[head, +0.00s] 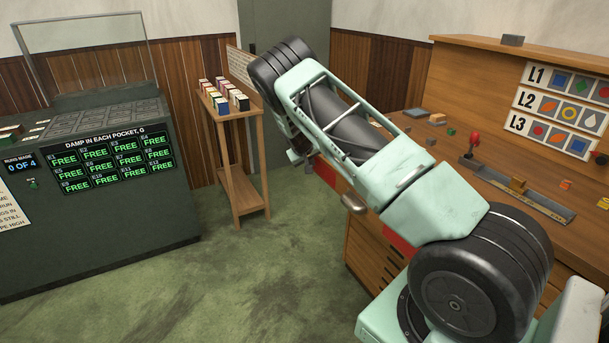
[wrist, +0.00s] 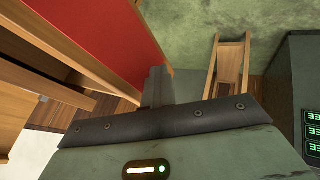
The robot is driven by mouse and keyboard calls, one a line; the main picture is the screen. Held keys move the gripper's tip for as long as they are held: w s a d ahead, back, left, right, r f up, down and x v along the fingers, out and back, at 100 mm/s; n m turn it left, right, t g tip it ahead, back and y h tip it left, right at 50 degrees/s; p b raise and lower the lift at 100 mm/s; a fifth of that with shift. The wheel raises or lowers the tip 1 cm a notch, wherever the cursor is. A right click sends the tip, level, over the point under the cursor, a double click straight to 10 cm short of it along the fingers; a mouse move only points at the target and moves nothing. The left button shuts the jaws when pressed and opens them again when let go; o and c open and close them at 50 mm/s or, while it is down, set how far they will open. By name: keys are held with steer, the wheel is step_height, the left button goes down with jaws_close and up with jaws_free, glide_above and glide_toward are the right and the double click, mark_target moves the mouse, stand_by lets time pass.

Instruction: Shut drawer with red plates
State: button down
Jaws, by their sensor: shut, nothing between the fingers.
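The wooden bench (head: 363,250) on the right has drawers with red plates; my arm hides much of its front. One red plate (head: 400,242) shows below my arm, and a grey rounded handle (head: 353,203) sticks out near it. In the wrist view a large red face (wrist: 112,32) fills the upper left, with wooden drawer boards (wrist: 45,62) beside it and a gap between them. How far the drawer stands out is unclear. My gripper (wrist: 156,86) is shut and empty, close beside the red face; contact cannot be told. In the head view my arm mostly hides it.
A wooden stand (head: 238,150) with small boxes is at the back. A dark green console (head: 100,220) stands at the left. The green floor (head: 240,280) between console and bench is clear. The bench top holds a red-knobbed lever (head: 474,140) and small blocks.

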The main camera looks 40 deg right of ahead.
steer(key=s+d+b, duration=0.1)
steer(key=d, duration=0.5)
steer(key=s+d+b, duration=0.1)
steer(key=s+d, duration=0.1)
steer(key=d, duration=0.5)
steer(key=s+d+b, duration=0.1)
steer(key=d, duration=0.5)
steer(key=shift+s+d, duration=0.4)
